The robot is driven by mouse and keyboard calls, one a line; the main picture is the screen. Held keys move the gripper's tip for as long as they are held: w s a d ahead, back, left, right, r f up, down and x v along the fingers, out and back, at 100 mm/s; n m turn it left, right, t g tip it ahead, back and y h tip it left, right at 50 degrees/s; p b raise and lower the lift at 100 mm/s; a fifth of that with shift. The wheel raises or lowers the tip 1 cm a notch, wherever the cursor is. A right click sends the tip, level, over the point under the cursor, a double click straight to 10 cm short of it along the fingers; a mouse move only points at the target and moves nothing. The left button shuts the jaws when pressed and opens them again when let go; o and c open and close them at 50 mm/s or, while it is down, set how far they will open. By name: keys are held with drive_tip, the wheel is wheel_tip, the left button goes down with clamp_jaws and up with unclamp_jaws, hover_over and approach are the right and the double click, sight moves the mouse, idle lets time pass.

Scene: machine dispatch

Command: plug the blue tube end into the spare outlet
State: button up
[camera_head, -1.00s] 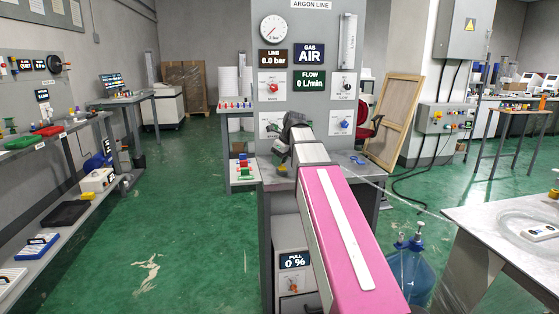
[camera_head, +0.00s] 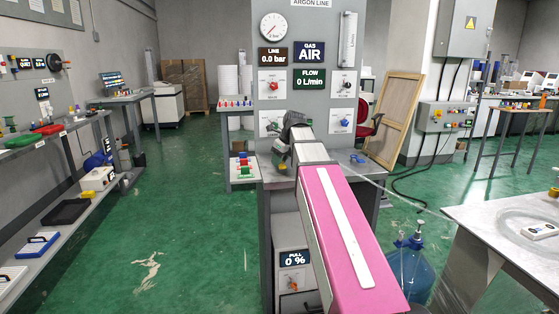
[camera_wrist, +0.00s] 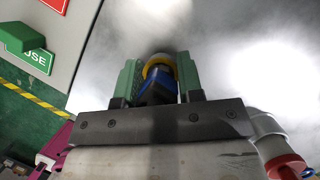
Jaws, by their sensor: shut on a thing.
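I take this piece to be the blue tube end. Its front is in shadow against a pale grey surface, and I cannot tell whether it touches anything. In the head view my gripper (camera_head: 281,154) is small and dark, low in front of the grey argon line panel (camera_head: 308,103). My arm hides part of the panel's lower face. I cannot make out the spare outlet.
The panel has a gauge (camera_head: 273,27), several knobs and displays reading 0.0 bar and 0 L/min. A side bench (camera_head: 60,150) runs along the left. Green floor between is clear.

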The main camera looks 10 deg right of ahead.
drive_tip(key=shift+f, duration=0.1)
drive_tip(key=o, duration=1.1)
drive_tip(key=shift+s, duration=0.1)
drive_tip(key=o, duration=0.4)
drive_tip(key=shift+r, duration=0.25)
drive_tip(key=shift+r, duration=2.85)
